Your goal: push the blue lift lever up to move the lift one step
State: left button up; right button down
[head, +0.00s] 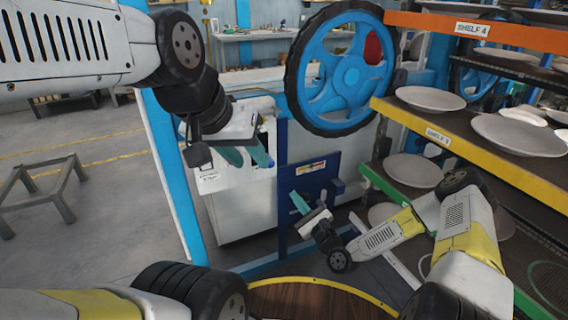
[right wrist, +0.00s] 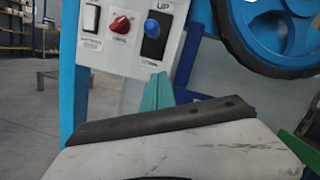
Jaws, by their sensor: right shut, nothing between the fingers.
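The blue lift lever (right wrist: 152,28) shows in the right wrist view, a round blue knob on a black plate marked UP at the top. It sits on a white control panel (right wrist: 100,52). My right gripper (right wrist: 158,92) is shut and empty; its teal fingertips point up just below the lever plate in that view, apart from the knob. In the head view my right gripper (head: 300,203) is in front of a dark blue panel. My left gripper (head: 246,155) has its teal fingers spread, in front of the white cabinet (head: 245,205).
A large blue wheel (head: 345,70) with a black rim stands above. Shelves with plates (head: 430,98) fill the right side. Open floor lies left, with a low metal stand (head: 45,185).

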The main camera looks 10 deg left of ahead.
dwell(0.3)
jog(key=w+a+r, duration=0.5)
jog(key=w+a, duration=0.1)
jog(key=a, duration=0.2)
jog(key=shift+w+r, duration=0.25)
jog(key=shift+r, duration=0.05)
